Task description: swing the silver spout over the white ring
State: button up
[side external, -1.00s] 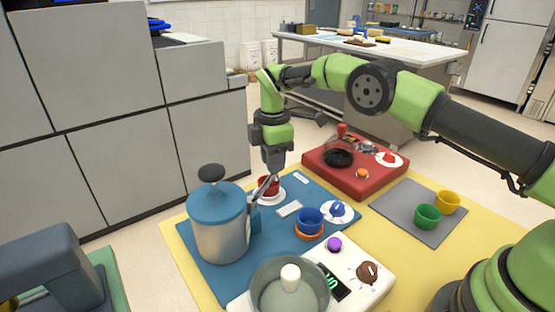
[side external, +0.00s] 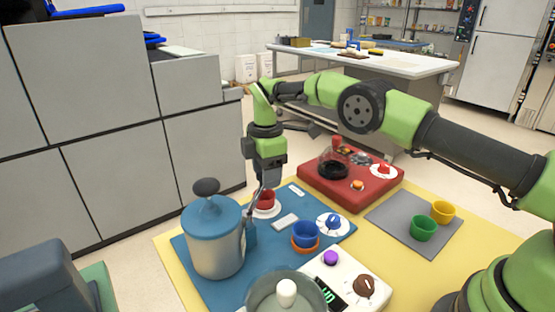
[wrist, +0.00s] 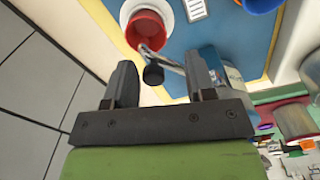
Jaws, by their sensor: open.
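The silver spout (side external: 257,198) reaches from the blue-lidded silver urn (side external: 217,240) toward the red cup (side external: 266,199). The cup stands on the white ring (side external: 277,210). In the wrist view the spout (wrist: 172,63) slants from the urn to the edge of the red cup (wrist: 147,28), with the white ring (wrist: 164,14) around the cup. A black knob (wrist: 153,75) on the spout lies between and ahead of my fingers. My gripper (wrist: 160,80) is open and empty. In the side view my gripper (side external: 267,184) points down beside the spout; its fingertips are hard to make out.
A blue cup (side external: 305,232) on an orange ring and a blue dial (side external: 333,221) share the blue mat. A red unit (side external: 350,185) stands behind, and a white scale (side external: 350,275) in front. Green (side external: 423,229) and yellow (side external: 442,211) cups stand on a grey mat at right.

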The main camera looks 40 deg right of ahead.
jog(key=shift+s+d, duration=0.1)
jog(key=s+d+m, duration=0.1)
jog(key=s+m, duration=0.4)
jog(key=m, duration=0.1)
jog(key=s+r+m+t, duration=0.1)
jog(key=s+r+m, duration=0.25)
jog(key=r, duration=1.25)
jog(key=s+d+r+m+t+y, duration=0.1)
jog(key=s+r+m+t, duration=0.2)
jog(key=s+r, duration=0.4)
jog(key=shift+s+d+m, duration=0.2)
jog(key=shift+s+m, duration=0.65)
jog(key=shift+s, duration=1.65)
jog(key=shift+r, duration=0.1)
